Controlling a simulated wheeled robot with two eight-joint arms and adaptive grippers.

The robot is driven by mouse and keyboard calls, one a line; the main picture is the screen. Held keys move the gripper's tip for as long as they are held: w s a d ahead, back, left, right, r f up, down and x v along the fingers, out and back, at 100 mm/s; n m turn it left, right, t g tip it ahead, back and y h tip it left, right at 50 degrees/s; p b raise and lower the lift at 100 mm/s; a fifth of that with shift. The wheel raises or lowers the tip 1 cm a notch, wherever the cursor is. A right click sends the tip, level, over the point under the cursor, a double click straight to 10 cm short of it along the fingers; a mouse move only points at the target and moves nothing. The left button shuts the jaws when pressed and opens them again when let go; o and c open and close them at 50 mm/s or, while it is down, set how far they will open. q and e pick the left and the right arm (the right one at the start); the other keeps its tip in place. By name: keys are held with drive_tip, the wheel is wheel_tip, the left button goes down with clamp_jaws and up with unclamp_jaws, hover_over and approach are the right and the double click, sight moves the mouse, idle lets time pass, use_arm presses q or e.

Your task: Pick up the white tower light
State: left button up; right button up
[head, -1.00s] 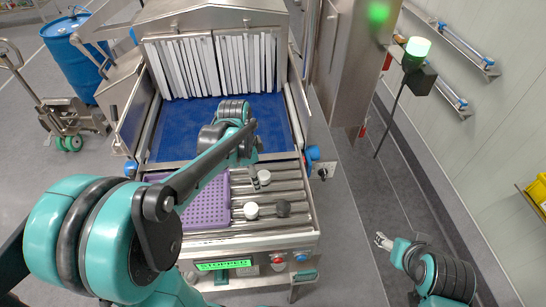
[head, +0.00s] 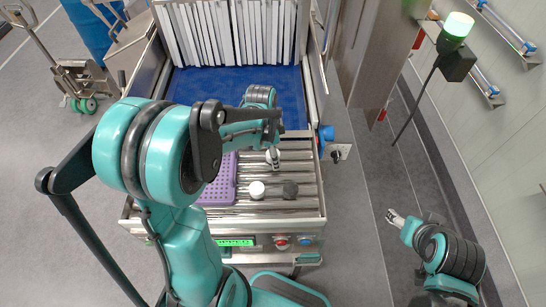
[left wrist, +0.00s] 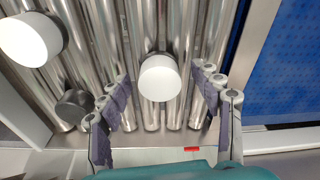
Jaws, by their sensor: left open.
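A white-capped cylinder with a dark base, a white tower light (left wrist: 160,77), stands on the metal rollers in the left wrist view. My left gripper (left wrist: 165,92) is open, with one finger on each side of it and visible gaps on both sides. In the head view my left gripper (head: 272,150) is over the rollers, mostly covering this light. A second white light (head: 257,190) stands nearer the front; it also shows at upper left in the left wrist view (left wrist: 30,38). My right gripper (head: 394,217) is off to the right, away from the conveyor, its jaws too small to judge.
A dark cylinder (head: 290,190) stands beside the second white light. A purple perforated tray (head: 219,185) lies left on the rollers, partly behind my arm. The blue belt (head: 205,84) and white strip curtain (head: 230,32) are beyond. A pole lamp (head: 457,26) stands at right.

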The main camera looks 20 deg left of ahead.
use_arm(q)
drive_tip(key=c, duration=1.3)
drive_tip(key=shift+o, duration=0.2)
drive_tip(key=shift+r, duration=0.1)
drive_tip(key=shift+r, duration=0.55)
wheel_tip(320, 180, up, 3)
drive_tip(key=shift+f+p, duration=0.1)
drive_tip(key=shift+p, duration=0.5)
drive_tip(key=d+r+p, duration=0.1)
drive_tip(key=d+r, duration=0.6)
drive_tip(key=d, duration=0.4)
drive_tip(key=shift+w+d, duration=0.35)
drive_tip(key=shift+w, duration=0.05)
drive_tip(key=o, duration=0.6)
clamp_jaws()
